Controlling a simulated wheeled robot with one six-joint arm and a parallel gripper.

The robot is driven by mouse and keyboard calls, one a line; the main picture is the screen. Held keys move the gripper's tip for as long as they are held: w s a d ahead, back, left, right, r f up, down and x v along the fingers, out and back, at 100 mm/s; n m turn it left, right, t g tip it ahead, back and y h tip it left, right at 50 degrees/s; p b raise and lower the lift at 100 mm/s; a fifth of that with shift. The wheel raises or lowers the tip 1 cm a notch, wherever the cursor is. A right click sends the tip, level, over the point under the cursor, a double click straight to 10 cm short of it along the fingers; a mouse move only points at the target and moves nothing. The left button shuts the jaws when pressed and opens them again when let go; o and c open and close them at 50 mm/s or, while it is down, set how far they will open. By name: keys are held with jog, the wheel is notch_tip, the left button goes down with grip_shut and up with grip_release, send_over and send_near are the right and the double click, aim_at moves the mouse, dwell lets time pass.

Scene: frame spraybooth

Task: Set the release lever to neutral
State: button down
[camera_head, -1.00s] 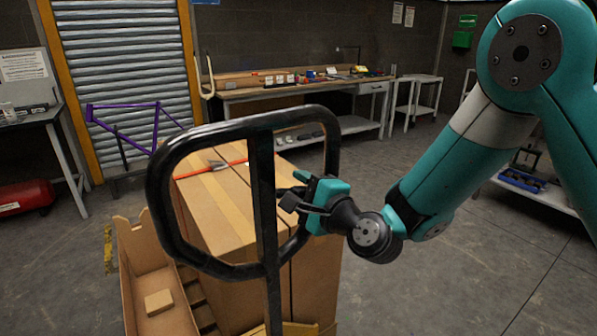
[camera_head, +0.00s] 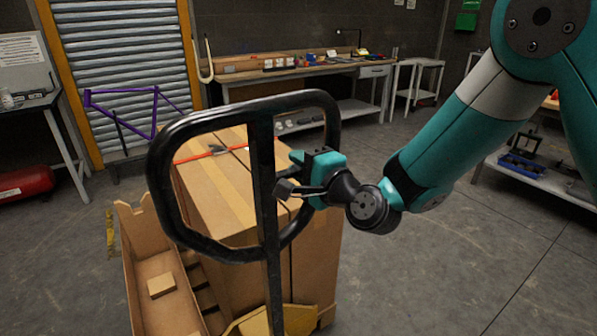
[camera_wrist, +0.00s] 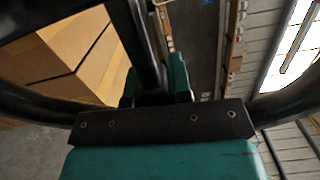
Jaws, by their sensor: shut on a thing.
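A black handle loop (camera_head: 163,185) stands upright in front of a boxed load, with a dark bar (camera_head: 262,150) running down its middle. I cannot make out a release lever apart from this bar. My gripper (camera_head: 283,188), teal with dark fingertips, reaches in from the right inside the loop and meets the bar at mid-height. In the wrist view, the teal fingers (camera_wrist: 155,80) stand on either side of a dark bar (camera_wrist: 145,45) and are shut on it. The gripped spot itself is mostly hidden by the gripper body.
Tall cardboard boxes (camera_head: 215,190) with an orange strap stand behind the loop. An open carton (camera_head: 135,255) holding a small box is at the left. A workbench (camera_head: 290,75) lines the back wall. Grey floor (camera_head: 420,270) is clear at the right.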

jog(key=shift+r+n, duration=0.3)
jog(key=shift+n, duration=0.2)
jog(key=c, duration=1)
grip_release()
jog(key=shift+c, duration=0.2)
jog(key=b+v, duration=1.6)
jog(key=v, duration=0.1)
jog(key=shift+s+b, duration=0.2)
jog(key=shift+b, duration=0.15)
